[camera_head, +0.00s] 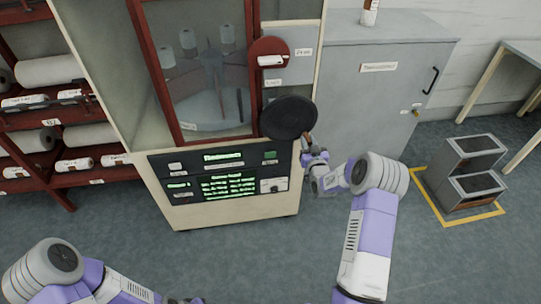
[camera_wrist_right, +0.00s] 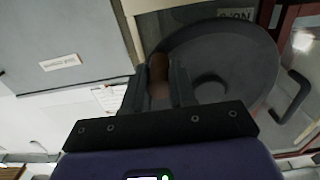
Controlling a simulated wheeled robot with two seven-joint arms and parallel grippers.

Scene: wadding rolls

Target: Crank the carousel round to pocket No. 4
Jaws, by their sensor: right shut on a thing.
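The carousel (camera_head: 205,122) stands behind the glass of a tall cream cabinet with a dark red door frame. It is a pale round platform with a dark centre post and several pale rolls. A black crank wheel (camera_head: 290,117) is on the cabinet's right front, and it fills the upper right wrist view (camera_wrist_right: 212,60). My right gripper (camera_head: 307,147) is at the wheel's lower right rim. In the wrist view its fingers are shut on the brown crank handle (camera_wrist_right: 158,68). I cannot read a pocket number.
A red disc with a white slot (camera_head: 270,60) is above the wheel. A control panel (camera_head: 222,178) with green text is below the door. A grey cupboard (camera_head: 370,90) is at the right, with a grey step stool (camera_head: 468,172) beyond. Shelves of rolls (camera_head: 55,120) stand left.

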